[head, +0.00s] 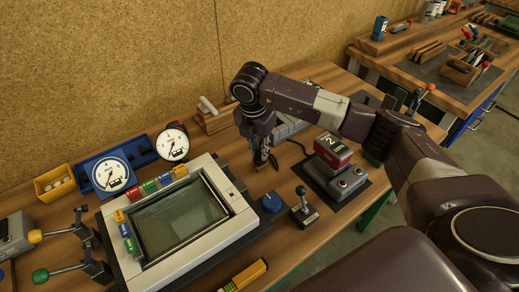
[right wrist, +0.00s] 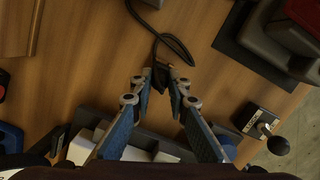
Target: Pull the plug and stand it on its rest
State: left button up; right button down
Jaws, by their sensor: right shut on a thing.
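My right gripper (head: 264,158) points down over the wooden bench, just right of the white-framed screen unit (head: 225,237). In the right wrist view its two fingertips (right wrist: 161,74) are close together on a small dark plug (right wrist: 159,76). A black cable (right wrist: 181,47) runs from the plug and loops over the bench. The plug is mostly hidden by the fingers, and I cannot tell whether it touches the bench. I cannot pick out its rest for certain.
A red-and-grey device (head: 334,158) stands on a dark mat to the right. A blue knob (head: 271,202) and a black-knobbed lever (head: 304,208) stand in front. A wooden block with a pale handle (head: 211,115) and white gauges (head: 172,142) are behind.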

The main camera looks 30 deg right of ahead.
jog(key=c, duration=1.8)
grip_release()
jog(key=shift+o, duration=0.2)
notch_tip(320, 180, up, 12)
jog(key=a, duration=0.1)
jog(key=shift+s+a, duration=0.3)
jog(key=shift+s, duration=0.15)
